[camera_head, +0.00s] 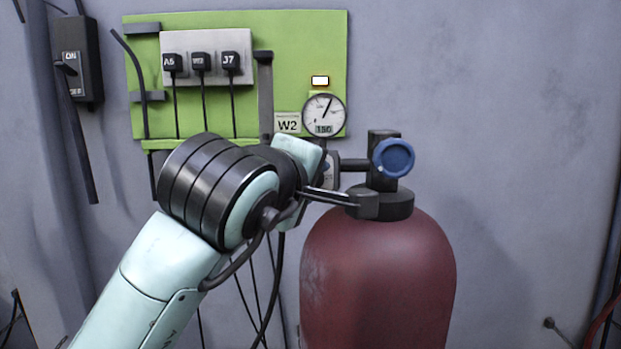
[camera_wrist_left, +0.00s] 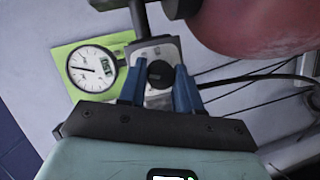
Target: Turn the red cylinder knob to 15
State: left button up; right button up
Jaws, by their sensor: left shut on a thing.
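The red cylinder (camera_head: 378,275) stands upright by the wall, with a dark valve and a round blue handwheel (camera_head: 394,158) on top. A round white gauge (camera_head: 324,112) hangs left of the valve. Its needle points up and slightly right, and its small display seems to read 150. In the left wrist view, the gauge (camera_wrist_left: 93,68) is beside a grey plate with a black knob (camera_wrist_left: 160,73). My left gripper (camera_wrist_left: 159,88) has its blue fingers on both sides of this knob and is shut on it. In the head view, my wrist mostly hides the knob. My right gripper is not in view.
A green panel (camera_head: 200,28) on the wall carries a grey plate (camera_head: 208,47) with several black labelled plugs. A W2 label (camera_head: 288,123) is left of the gauge. A switch box (camera_head: 78,60) is at left. Cables hang below the panel.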

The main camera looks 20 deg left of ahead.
pick_arm(q)
jog(key=shift+f, duration=0.1)
jog(key=o, duration=1)
jog(key=shift+o, duration=0.2)
jog(key=shift+s, duration=0.1)
jog(key=v, duration=1.3)
